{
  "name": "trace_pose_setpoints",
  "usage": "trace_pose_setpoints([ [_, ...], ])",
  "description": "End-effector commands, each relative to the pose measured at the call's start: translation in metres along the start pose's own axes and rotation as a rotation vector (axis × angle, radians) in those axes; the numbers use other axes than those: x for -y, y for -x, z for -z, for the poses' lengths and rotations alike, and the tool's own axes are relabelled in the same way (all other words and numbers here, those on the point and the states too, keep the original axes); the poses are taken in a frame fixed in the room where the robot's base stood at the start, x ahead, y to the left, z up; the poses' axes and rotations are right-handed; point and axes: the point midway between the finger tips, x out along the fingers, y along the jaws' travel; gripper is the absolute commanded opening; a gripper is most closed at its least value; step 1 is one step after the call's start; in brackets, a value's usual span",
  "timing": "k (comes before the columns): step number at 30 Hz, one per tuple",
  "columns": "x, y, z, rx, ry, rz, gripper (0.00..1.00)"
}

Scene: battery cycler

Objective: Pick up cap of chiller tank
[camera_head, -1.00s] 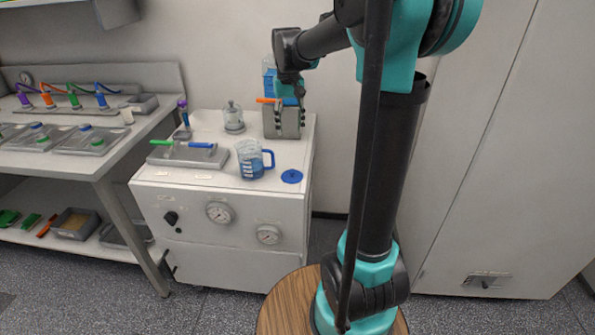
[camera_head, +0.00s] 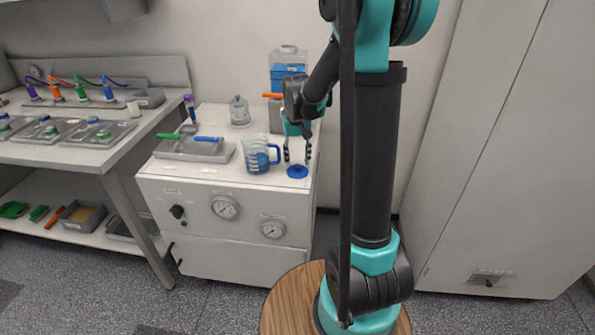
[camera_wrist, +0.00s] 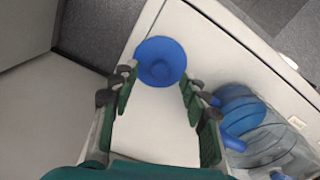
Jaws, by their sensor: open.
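The cap of the chiller tank looks to be the round blue disc (camera_head: 298,172) lying on the white cabinet top near its front right corner. It also shows in the wrist view (camera_wrist: 160,62), with a raised round middle. My gripper (camera_head: 298,158) is open and empty, pointing down just above the cap. In the wrist view its two green fingers (camera_wrist: 158,88) stand apart, with the cap a little beyond and between their tips. A tank with blue liquid (camera_head: 288,68) stands at the back of the cabinet, partly hidden by my arm.
A measuring jug (camera_head: 257,156) of blue liquid stands close to the left of the cap; in the wrist view it is right of my fingers (camera_wrist: 250,130). A grey tray (camera_head: 180,153) and a clear bottle (camera_head: 240,112) are farther left. The cabinet edge is close to the cap.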

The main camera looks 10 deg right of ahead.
Motion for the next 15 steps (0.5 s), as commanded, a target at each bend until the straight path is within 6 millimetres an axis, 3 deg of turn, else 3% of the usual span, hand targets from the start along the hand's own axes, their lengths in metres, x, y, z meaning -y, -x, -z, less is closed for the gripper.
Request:
trace_pose_setpoints([
  [6, 0.0, -0.021, 0.0, 0.0, 0.0, 0.0, 0.46],
  [13, 0.0, -0.022, 0.0, 0.0, 0.0, 0.0, 0.46],
  [15, 0.0, -0.022, 0.0, 0.0, 0.0, 0.0, 0.39],
])
